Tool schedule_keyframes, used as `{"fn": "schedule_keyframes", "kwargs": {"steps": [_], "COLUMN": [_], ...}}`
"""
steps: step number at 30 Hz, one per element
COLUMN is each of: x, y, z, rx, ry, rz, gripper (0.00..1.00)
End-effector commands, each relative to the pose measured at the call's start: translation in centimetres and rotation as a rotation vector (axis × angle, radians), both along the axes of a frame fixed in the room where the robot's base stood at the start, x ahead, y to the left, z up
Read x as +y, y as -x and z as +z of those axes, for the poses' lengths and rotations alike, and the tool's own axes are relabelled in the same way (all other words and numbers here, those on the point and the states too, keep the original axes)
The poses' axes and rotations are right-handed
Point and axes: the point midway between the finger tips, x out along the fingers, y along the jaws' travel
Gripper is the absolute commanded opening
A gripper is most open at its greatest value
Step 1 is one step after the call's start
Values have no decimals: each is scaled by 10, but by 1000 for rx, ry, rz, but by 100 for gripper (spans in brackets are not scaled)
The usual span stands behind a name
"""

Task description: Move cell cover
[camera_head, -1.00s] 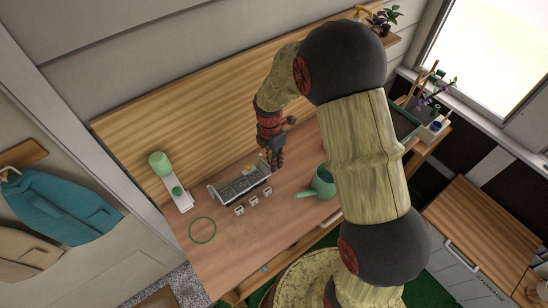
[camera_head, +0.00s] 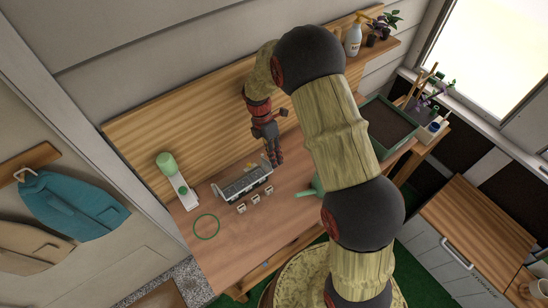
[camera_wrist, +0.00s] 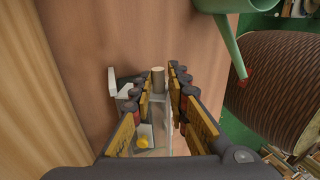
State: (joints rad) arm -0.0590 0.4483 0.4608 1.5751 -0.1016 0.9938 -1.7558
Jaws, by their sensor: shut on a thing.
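A grey tray-like unit (camera_head: 232,187) stands on the wooden table toward its back edge. A pale panel that looks like the cell cover lies over it; I cannot tell whether it touches the unit or is raised. My gripper (camera_head: 275,160) points down at the unit's far right end. In the wrist view my fingers are closed in on either side of a clear strip (camera_wrist: 159,112), apparently part of the cover, with a pale round post (camera_wrist: 157,80) near the fingertips. The exact grip point is partly hidden by the fingers.
Three small pale pieces (camera_head: 255,199) lie in front of the unit, and a green ring (camera_head: 206,237) lies front left. A white stand (camera_head: 184,193) with a green top is at left. A green watering can (camera_head: 306,193) is at right, partly behind my arm. A wooden backboard (camera_head: 190,120) bounds the rear.

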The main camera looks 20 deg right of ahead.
Motion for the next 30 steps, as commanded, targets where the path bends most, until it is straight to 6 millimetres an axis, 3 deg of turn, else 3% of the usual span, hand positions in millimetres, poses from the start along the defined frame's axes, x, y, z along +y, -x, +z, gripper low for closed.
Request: {"fn": "schedule_keyframes", "kwargs": {"steps": [1,2,9,20,30], "x": [1,1,1,0,1], "y": [-7,-7,-4,-2,-3], "z": [3,3,2,4,58], "rx": [-18,-18,-12,-6,-8], "ry": [-2,-2,-2,-1,-1], "rz": [-2,-2,0,0,1], "gripper": [0,18,31,32,32]}}
